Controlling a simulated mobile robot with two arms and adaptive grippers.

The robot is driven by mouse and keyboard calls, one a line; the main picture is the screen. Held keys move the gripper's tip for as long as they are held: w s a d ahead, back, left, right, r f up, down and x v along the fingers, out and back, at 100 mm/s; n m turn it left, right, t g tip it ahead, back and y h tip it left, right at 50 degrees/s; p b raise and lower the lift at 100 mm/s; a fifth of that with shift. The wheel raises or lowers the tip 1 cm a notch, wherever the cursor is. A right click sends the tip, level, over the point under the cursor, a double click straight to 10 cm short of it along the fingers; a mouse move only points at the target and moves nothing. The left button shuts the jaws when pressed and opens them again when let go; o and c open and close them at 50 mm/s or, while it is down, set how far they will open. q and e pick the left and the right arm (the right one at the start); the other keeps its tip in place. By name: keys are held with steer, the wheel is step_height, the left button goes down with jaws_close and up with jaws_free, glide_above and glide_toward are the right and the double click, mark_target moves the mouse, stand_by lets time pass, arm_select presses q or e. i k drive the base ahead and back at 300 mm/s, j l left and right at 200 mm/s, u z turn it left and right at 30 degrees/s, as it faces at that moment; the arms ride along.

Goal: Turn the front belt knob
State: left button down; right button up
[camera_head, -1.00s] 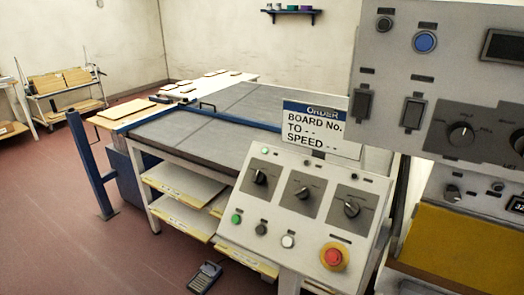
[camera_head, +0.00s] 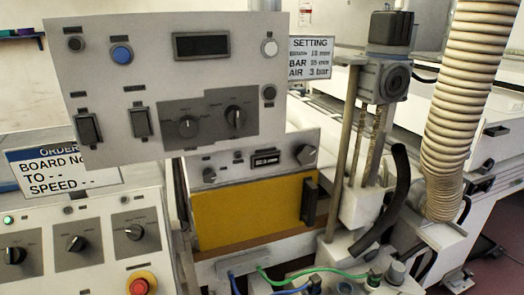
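Several black rotary knobs are in view, and their labels are too small to read, so I cannot tell which is the front belt knob. The upper grey control panel (camera_head: 160,75) has a left knob (camera_head: 188,126) and a right knob (camera_head: 236,117) on a dark plate. The lower sloped console (camera_head: 105,270) at the bottom left has three knobs in a row: a left knob (camera_head: 14,255), a middle knob (camera_head: 76,243) and a right knob (camera_head: 134,231). Neither of my grippers is in view.
A red emergency stop (camera_head: 138,287) sits low on the console. An order sign (camera_head: 68,168) and a setting sign (camera_head: 311,58) flank the upper panel. A yellow panel (camera_head: 250,210), a ribbed hose (camera_head: 463,110) and green tubing (camera_head: 315,276) are to the right.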

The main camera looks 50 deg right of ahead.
mark_target(486, 188)
steer(key=z, duration=3.15)
steer(key=i+l+u, duration=0.35)
steer(key=i+l, duration=0.25)
steer(key=i, duration=0.2)
steer(key=i+l+u, duration=0.3)
steer(key=i+l, duration=0.45)
